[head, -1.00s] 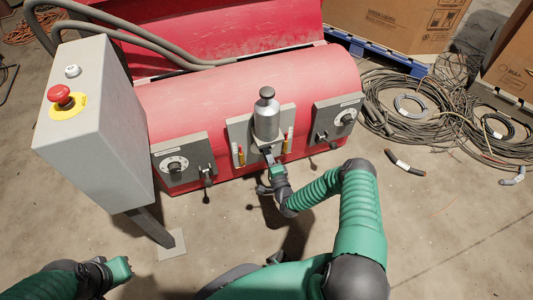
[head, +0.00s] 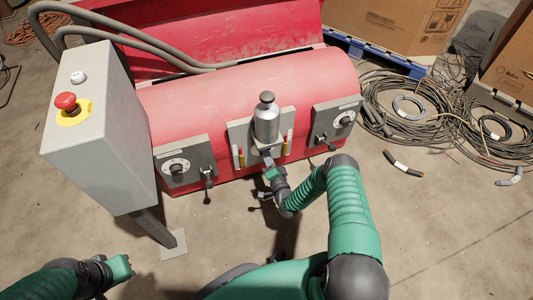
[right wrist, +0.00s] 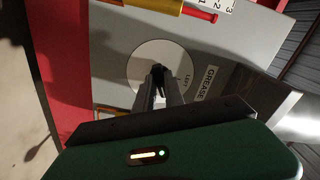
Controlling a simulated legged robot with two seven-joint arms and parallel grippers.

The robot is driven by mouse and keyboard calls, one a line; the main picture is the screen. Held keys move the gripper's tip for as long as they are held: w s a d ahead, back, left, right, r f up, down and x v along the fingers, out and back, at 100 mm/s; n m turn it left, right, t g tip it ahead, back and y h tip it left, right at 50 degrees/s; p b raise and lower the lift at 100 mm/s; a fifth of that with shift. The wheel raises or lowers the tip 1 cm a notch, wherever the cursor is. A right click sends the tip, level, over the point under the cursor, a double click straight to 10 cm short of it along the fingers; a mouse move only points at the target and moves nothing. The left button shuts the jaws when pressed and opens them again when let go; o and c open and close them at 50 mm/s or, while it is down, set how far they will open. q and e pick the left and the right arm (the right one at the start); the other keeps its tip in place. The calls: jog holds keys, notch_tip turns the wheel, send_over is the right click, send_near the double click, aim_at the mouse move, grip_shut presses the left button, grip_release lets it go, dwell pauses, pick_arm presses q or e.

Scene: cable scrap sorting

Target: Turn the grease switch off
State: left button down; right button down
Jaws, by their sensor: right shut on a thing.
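The grease switch shows in the right wrist view as a pale round dial (right wrist: 143,62) on a grey panel marked GREASE. My right gripper (right wrist: 159,80) is shut on the dark switch lever at the dial's middle. The fingers hide most of the lever, so its exact setting is hard to read. In the head view, my right gripper (head: 266,160) reaches the middle grey panel (head: 239,131) just below a silver canister (head: 266,123). My left gripper (head: 120,267) is at the lower left, away from the machine. Its fingers cannot be made out.
Grey panels with dials and levers stand left (head: 180,160) and right (head: 335,118) on the red machine (head: 215,95). A grey box with a red stop button (head: 66,102) stands at left. Yellow and red tubes flank the canister. Cables (head: 410,110) lie on the floor at right.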

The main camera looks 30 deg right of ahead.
jog(key=shift+s+a+f+n+p, duration=0.1)
jog(key=shift+n+p, duration=0.2)
jog(key=shift+n, duration=0.6)
jog(key=shift+f+n+p, duration=0.1)
jog(key=shift+n+p, duration=0.15)
jog(key=shift+n, duration=0.65)
jog(key=c, duration=1.4)
grip_release()
jog(key=shift+f, duration=0.1)
jog(key=shift+c, duration=0.2)
jog(key=shift+r, duration=0.2)
jog(key=p+v, duration=0.6)
jog(key=v, duration=1)
jog(key=shift+s+p, duration=0.35)
jog(key=shift+p, duration=0.05)
